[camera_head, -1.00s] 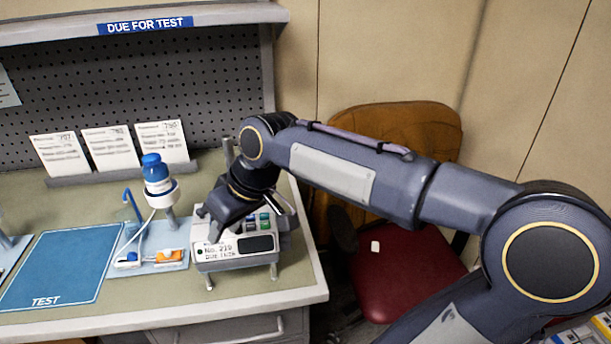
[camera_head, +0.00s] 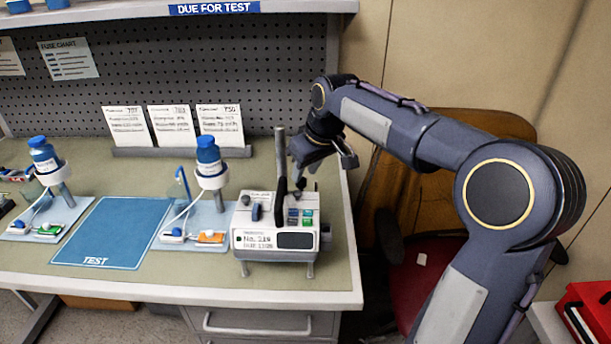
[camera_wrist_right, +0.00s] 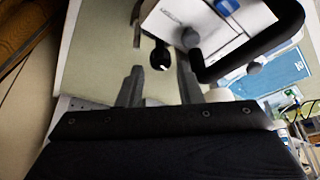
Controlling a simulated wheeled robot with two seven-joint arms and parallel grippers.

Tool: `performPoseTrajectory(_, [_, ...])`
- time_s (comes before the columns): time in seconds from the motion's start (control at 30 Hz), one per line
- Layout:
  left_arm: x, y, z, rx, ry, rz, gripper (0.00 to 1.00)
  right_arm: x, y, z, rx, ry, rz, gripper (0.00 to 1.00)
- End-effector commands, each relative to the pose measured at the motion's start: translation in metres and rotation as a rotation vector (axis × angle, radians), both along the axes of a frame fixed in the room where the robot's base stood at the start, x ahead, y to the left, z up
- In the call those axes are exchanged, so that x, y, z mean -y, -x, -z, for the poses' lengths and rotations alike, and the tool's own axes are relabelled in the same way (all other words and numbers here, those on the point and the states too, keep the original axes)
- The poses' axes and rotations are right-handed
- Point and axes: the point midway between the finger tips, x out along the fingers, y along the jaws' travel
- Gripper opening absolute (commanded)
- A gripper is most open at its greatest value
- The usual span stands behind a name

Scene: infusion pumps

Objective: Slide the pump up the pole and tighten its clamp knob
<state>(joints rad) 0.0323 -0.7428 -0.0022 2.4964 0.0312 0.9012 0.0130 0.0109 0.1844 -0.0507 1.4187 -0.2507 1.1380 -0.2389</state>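The pump (camera_head: 262,236) is a pale box with a "No." label, coloured buttons and a dark upright handle, standing on short legs at the bench's front right. A grey pole (camera_head: 280,146) rises behind it. A small black knob (camera_head: 301,184) shows at the pump's back, below my right gripper (camera_head: 322,170). In the right wrist view the pump (camera_wrist_right: 178,18) is at the top, and a black knob (camera_wrist_right: 159,56) lies just beyond and between the fingertips of my right gripper (camera_wrist_right: 158,74). The fingers are apart, with nothing seen between them. My left gripper is not seen.
Two blue-capped bottles (camera_head: 208,154) (camera_head: 43,152) stand on holders left of the pump, beside a blue TEST mat (camera_head: 108,232). Cards (camera_head: 172,124) stand at the back. A chair (camera_head: 432,265) is right of the bench. A red box (camera_head: 588,310) is at lower right.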

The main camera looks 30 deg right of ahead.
Motion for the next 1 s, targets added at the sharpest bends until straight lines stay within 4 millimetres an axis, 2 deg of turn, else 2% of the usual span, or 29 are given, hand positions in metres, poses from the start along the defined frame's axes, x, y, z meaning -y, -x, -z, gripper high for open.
performPoseTrajectory(0.03, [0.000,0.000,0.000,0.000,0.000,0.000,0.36,-0.001,-0.003,0.008,-0.003,0.000,0.000,0.32])
performPoseTrajectory(0.2, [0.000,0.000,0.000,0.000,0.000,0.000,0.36,-0.002,-0.009,0.022,-0.001,-0.001,0.000,0.32])
performPoseTrajectory(0.5, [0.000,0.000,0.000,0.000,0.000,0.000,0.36,-0.002,-0.010,0.025,0.001,-0.001,0.000,0.32])
performPoseTrajectory(0.57, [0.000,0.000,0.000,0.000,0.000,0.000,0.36,-0.002,-0.010,0.025,0.001,-0.001,0.000,0.27])
performPoseTrajectory(0.77, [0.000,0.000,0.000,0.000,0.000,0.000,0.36,-0.002,-0.010,0.025,0.001,-0.001,0.000,0.01])
performPoseTrajectory(1.0, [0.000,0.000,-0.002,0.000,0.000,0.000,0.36,-0.004,-0.010,0.024,-0.001,0.001,0.090,0.00])
